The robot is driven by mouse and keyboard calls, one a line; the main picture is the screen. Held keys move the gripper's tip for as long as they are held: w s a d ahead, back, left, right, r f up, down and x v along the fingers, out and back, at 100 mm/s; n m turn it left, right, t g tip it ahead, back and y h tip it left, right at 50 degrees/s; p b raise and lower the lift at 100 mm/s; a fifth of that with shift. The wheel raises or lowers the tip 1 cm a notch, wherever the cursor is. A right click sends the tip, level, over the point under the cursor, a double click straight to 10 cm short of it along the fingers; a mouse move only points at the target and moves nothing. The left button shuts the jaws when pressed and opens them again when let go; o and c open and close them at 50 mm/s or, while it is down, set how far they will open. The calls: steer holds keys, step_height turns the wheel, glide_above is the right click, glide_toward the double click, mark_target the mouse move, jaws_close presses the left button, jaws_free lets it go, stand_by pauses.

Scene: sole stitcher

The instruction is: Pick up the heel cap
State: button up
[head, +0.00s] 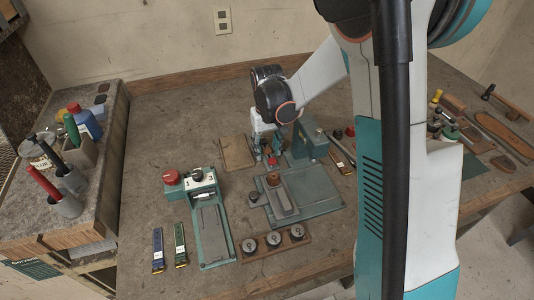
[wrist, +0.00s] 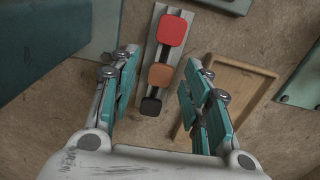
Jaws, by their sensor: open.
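Three rounded caps sit in a row on a narrow grey rail (wrist: 168,55) in the wrist view: a large red cap (wrist: 172,29), a smaller orange-brown cap (wrist: 160,76) and a small black cap (wrist: 151,106). I cannot tell which one the task calls the heel cap. My gripper (wrist: 160,72) is open, with one finger on each side of the rail and the orange-brown cap between the fingertips. Nothing is held. In the head view my gripper (head: 264,150) points down at the back of the bench, and red shows by its fingers.
A shallow wooden tray (wrist: 232,68) lies right beside the rail, close under the right finger. A teal block (head: 310,141) stands right of my gripper in the head view. A teal base plate (head: 318,186) lies in front. Bare bench (head: 165,130) is to the left.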

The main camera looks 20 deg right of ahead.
steer(key=shift+r, duration=0.1)
steer(key=c, duration=0.8)
steer(key=shift+o, duration=0.2)
steer(key=shift+r, duration=0.1)
